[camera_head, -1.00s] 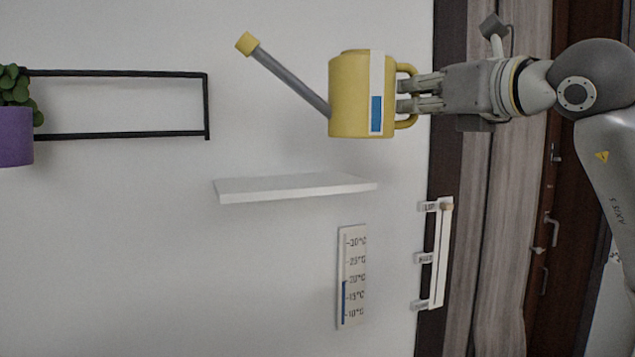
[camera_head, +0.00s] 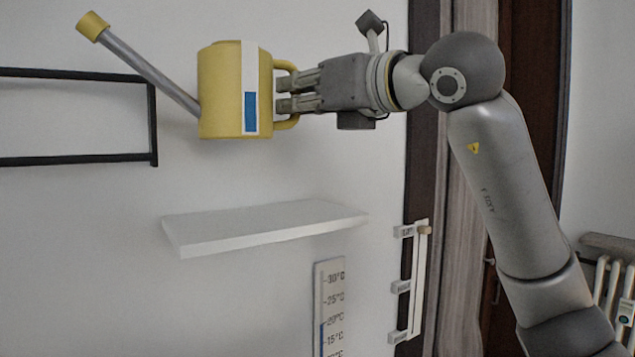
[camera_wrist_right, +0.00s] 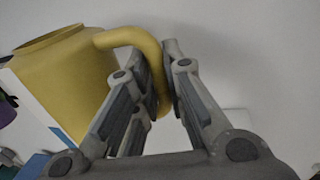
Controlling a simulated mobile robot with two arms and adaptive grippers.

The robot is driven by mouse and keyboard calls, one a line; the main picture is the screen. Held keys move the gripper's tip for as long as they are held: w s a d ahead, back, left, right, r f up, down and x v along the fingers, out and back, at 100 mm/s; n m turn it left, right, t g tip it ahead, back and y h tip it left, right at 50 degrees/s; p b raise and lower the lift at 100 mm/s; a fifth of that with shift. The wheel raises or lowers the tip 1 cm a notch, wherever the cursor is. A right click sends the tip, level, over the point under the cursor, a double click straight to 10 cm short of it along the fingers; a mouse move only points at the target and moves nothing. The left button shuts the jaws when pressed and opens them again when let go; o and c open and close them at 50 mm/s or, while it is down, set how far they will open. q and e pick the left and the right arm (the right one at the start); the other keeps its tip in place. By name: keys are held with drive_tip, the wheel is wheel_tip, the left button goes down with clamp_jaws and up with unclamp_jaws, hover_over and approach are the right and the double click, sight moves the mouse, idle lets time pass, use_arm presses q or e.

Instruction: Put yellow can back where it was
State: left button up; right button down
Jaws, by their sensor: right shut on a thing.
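The yellow can (camera_head: 220,90) is a watering can with a long grey spout, a yellow spout head and a white-and-blue level strip. It is upright in the air, above the white shelf (camera_head: 265,225) and apart from it. My right gripper (camera_head: 284,92) is shut on its handle, on the can's right side. In the right wrist view the can (camera_wrist_right: 68,75) is at the left and its handle (camera_wrist_right: 140,40) runs between the fingers (camera_wrist_right: 160,85). The can's underside is not visible. My left gripper is not in view.
A black wall frame (camera_head: 153,120) is at the left, near the spout. A thermometer strip (camera_head: 328,300) and a slider panel (camera_head: 417,280) are on the wall below and right of the shelf. The shelf top is bare. A radiator (camera_head: 610,295) stands at the far right.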

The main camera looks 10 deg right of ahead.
drive_tip(key=w+d+f+p, duration=0.1)
drive_tip(key=w+d+f, duration=0.1)
drive_tip(key=d, duration=0.1)
drive_tip(key=w+d+f+p, duration=0.1)
drive_tip(key=w+d+f, duration=0.1)
drive_tip(key=d+f, duration=0.1)
drive_tip(key=w+d+f+p, duration=0.2)
drive_tip(key=d+f, duration=0.1)
drive_tip(key=shift+w, duration=0.3)
drive_tip(key=shift+w+f, duration=0.15)
drive_tip(key=shift+f, duration=0.15)
drive_tip(key=shift+f+p, duration=0.75)
drive_tip(key=shift+f, duration=0.6)
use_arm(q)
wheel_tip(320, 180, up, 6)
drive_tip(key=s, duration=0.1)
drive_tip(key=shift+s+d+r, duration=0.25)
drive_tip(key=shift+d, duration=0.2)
